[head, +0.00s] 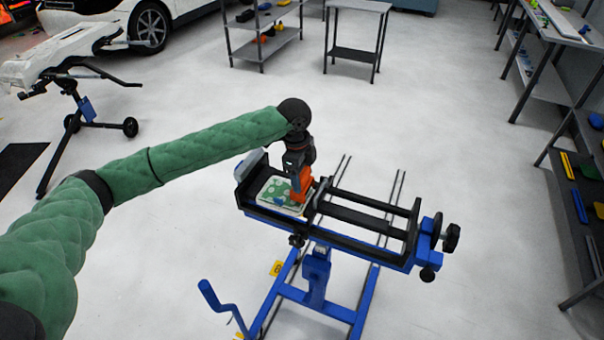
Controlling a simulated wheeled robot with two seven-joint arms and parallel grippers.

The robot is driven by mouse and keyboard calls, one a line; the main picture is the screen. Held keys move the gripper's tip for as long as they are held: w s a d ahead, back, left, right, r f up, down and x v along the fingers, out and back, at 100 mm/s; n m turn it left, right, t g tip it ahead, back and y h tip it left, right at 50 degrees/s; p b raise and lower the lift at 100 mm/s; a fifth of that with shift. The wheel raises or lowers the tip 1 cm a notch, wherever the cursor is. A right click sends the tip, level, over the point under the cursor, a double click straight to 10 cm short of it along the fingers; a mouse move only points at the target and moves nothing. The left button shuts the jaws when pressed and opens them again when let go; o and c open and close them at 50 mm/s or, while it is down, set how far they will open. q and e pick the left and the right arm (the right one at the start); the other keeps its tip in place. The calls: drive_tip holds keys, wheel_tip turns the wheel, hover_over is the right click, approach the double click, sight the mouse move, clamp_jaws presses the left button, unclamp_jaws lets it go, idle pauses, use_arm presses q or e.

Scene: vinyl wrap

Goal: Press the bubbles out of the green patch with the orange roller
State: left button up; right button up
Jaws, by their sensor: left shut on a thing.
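The green patch (273,191) lies on a pale panel (262,206) at the left end of a blue and black clamping stand. Small blue and light marks show on it, too small to tell apart. My left gripper (299,178) points down over the panel's right side. It is shut on the orange roller (303,190), which is at the patch's right part. Whether the roller touches the patch I cannot tell. The gripper and roller hide part of the patch. My right gripper is not in view.
The blue stand (316,270) has black rails (365,215), a knob (451,237) at right and a crank handle (215,300) at lower left. Shelving stands at the right edge. A cart and a car are at the back left.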

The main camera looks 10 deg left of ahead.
use_arm(q)
drive_tip(key=shift+f, duration=0.25)
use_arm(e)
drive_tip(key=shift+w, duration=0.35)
use_arm(q)
drive_tip(key=shift+a, duration=0.1)
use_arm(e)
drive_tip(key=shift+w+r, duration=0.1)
use_arm(q)
drive_tip(key=shift+a, duration=0.2)
drive_tip(key=shift+w+a+p, duration=0.15)
drive_tip(key=shift+a+p, duration=0.25)
drive_tip(key=shift+a, duration=0.4)
drive_tip(key=shift+w+a+p, duration=0.25)
drive_tip(key=shift+a+p, duration=0.15)
drive_tip(key=shift+a, duration=0.65)
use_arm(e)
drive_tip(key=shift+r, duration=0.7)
use_arm(q)
drive_tip(key=shift+a, duration=0.1)
drive_tip(key=shift+w+a+p, duration=0.15)
drive_tip(key=shift+a+p, duration=0.2)
drive_tip(key=shift+a, duration=0.65)
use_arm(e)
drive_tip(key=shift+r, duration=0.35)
